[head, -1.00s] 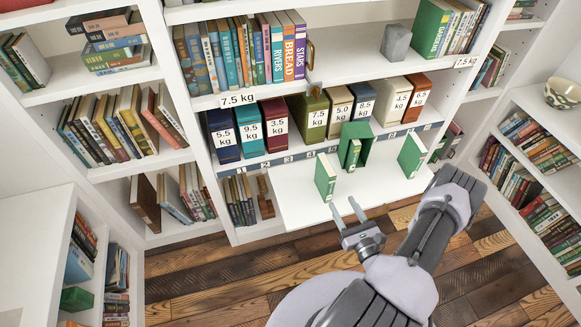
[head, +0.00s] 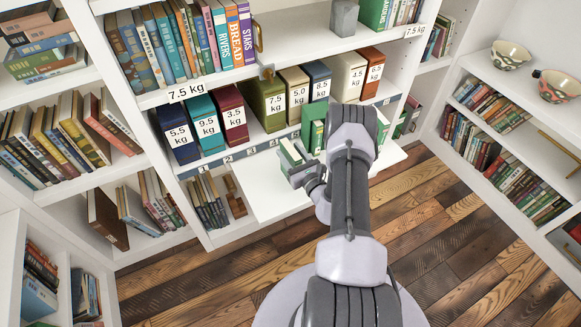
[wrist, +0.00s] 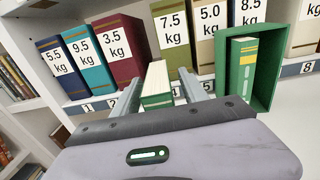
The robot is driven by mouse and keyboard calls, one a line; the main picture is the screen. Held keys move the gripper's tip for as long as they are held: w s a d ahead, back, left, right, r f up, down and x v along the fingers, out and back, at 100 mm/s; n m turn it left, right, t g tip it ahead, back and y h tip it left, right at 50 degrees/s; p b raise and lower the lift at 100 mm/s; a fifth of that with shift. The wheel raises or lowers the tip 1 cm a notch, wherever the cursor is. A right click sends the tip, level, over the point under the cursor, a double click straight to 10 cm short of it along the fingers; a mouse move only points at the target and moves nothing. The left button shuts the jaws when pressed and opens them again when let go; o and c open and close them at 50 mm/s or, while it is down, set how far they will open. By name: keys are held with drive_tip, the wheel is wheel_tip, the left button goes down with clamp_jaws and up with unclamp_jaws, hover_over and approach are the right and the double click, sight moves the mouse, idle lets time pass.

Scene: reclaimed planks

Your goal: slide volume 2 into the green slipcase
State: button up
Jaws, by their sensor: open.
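A thin green book (head: 290,153) with pale page edges stands upright on the white pull-out shelf. In the wrist view my gripper (wrist: 161,88) is open, with one finger on each side of this green book (wrist: 157,83). Whether the fingers touch it I cannot tell. The green slipcase (wrist: 272,72) stands just right of it, open toward me, with one green book (wrist: 242,68) inside at its left and an empty gap beside that book. In the head view my arm hides much of the slipcase (head: 305,128). I cannot read any volume number.
Behind stands a row of weight-labelled boxes, including an olive 7.5 kg box (head: 268,103) and a maroon 3.5 kg box (head: 231,113). Another green item (head: 382,130) shows partly, right of my arm. The white shelf (head: 268,195) is bare in front.

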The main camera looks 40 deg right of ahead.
clamp_jaws()
idle(1.4)
